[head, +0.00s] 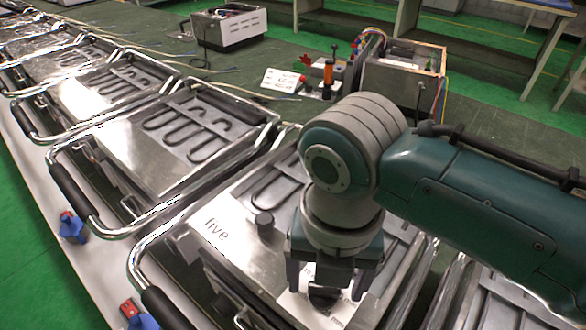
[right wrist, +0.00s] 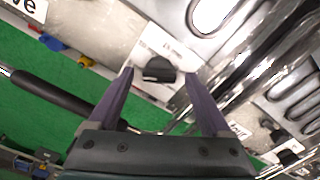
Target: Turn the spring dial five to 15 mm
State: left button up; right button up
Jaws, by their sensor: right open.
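The metal heating unit (head: 235,250) marked with a word that reads like "five" stands in the front row in the head view. A dark knob (head: 264,222) stands on its top plate, beside the word. A second black knob (head: 322,297), on a white label, is below my right gripper (head: 327,283). In the right wrist view this black knob (right wrist: 158,69) lies between the lines of the open fingers (right wrist: 158,76), just past their tips. Contact cannot be told. The dial's scale is too small to read. My left gripper is not in view.
Similar heating units (head: 175,140) with chrome tube handles line the bench to the left; another (head: 490,290) is close on the right.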

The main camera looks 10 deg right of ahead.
jog(key=shift+f, duration=0.25)
jog(key=shift+c, duration=0.2)
grip_shut()
dwell(0.3)
